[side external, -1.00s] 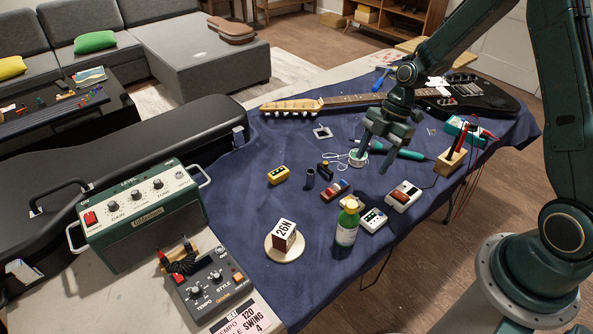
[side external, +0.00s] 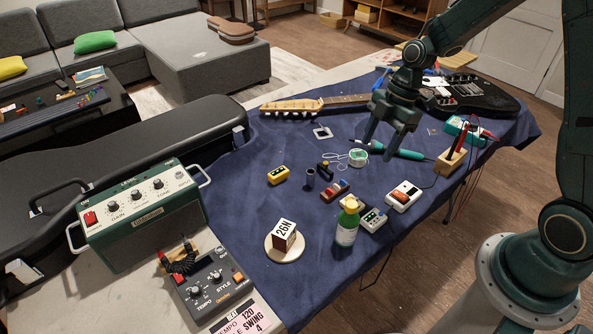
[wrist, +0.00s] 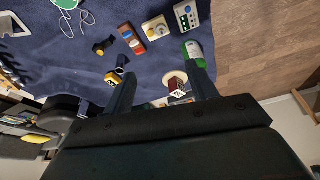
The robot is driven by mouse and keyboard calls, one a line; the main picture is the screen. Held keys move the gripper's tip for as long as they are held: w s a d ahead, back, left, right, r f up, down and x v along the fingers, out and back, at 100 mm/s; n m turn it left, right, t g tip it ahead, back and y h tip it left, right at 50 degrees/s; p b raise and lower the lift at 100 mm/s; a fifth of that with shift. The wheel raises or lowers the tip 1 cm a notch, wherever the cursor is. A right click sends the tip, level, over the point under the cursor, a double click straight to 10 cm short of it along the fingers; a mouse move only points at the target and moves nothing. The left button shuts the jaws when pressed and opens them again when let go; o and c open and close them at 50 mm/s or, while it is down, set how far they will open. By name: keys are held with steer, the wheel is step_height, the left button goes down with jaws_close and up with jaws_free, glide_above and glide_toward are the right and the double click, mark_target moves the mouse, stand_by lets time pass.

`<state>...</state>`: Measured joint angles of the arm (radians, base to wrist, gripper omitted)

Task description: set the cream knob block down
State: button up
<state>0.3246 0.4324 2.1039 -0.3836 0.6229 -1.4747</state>
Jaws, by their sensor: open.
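The cream knob block (wrist: 155,30) lies on the blue cloth in the wrist view, between the red pedal (wrist: 130,38) and the white pedal with green (wrist: 186,16).
A white pedal (side external: 403,196), a yellow pedal (side external: 277,175) and a 26N block (side external: 285,234) share the cloth.

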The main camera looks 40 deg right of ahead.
steer(key=s+a+r+m+t+h, duration=0.25)
steer(key=s+r+m, duration=0.5)
steer(key=r, duration=0.55)
steer(key=s+r+m+t, duration=0.1)
steer(key=s+r+m, duration=0.2)
steer(key=s, duration=0.3)
steer(key=s+a+r+m+t+h, duration=0.1)
steer(key=s+r+m, duration=0.2)
steer(key=s+m, duration=0.2)
steer(key=shift+s+a, duration=0.15)
steer(key=shift+s, duration=0.55)
